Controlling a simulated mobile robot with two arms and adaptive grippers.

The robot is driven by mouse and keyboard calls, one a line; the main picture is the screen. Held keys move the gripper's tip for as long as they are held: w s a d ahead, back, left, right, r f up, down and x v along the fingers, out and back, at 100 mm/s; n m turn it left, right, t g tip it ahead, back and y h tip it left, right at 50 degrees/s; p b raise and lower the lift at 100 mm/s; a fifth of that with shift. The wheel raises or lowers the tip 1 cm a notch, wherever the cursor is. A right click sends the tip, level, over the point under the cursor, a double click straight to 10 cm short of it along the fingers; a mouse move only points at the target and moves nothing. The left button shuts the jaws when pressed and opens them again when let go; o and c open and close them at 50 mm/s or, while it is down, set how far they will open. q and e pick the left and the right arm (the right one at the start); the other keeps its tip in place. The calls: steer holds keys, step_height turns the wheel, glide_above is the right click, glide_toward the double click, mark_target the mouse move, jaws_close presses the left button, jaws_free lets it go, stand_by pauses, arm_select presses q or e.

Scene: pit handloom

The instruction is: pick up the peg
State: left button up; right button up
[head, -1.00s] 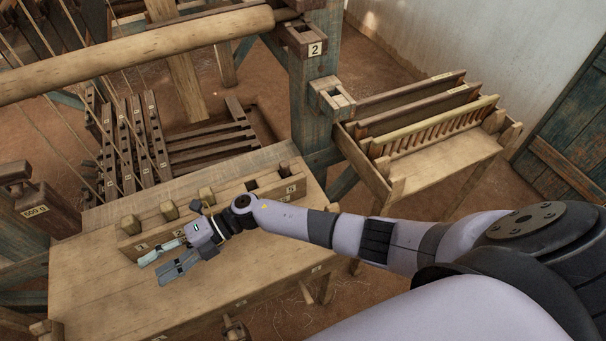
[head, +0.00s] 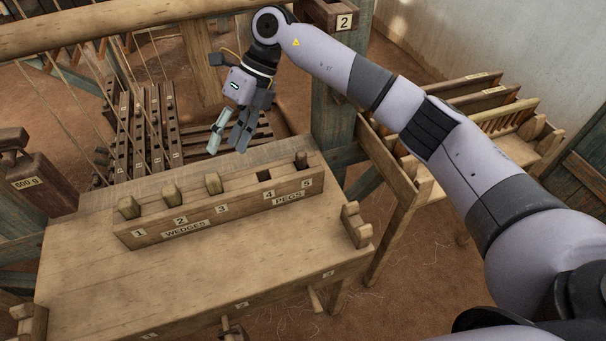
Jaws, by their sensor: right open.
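A dark peg (head: 301,160) stands in slot 5 at the right end of the wooden rack (head: 150,237), in the part labelled PEGS. Slot 4 beside it shows an empty dark hole. My right gripper (head: 228,146) is open and empty, fingers pointing down. In the picture it is above and left of the peg, raised near the bench's back edge and apart from the peg. The peg's lower part is hidden in the rack. My left gripper is not in view.
Several pale wedges (head: 171,194) stand in slots 1 to 3 of the rack. The bench (head: 200,275) is clear in front of it. Loom posts and a beam (head: 110,35) stand behind. A slatted side rack (head: 500,120) is at the right.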

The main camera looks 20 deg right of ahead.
mark_target(301, 154)
steer(key=w+d+r+t+h+b, duration=0.1)
steer(key=w+d+h, duration=0.15)
steer(key=d, duration=0.55)
steer(key=w+d+r+t+h+b, duration=0.15)
steer(key=d+h, duration=0.25)
steer(key=d, duration=0.4)
step_height(301, 154, down, 12)
steer(key=shift+s+a+r+p, duration=0.1)
steer(key=shift+s+r+p, duration=0.05)
steer(key=shift+p, duration=0.8)
steer(key=shift+f+p, duration=0.6)
steer(key=shift+f, duration=2.05)
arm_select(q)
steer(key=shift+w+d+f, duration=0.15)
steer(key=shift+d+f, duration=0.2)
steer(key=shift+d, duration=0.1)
arm_select(e)
steer(key=shift+c, duration=0.5)
jaws_close()
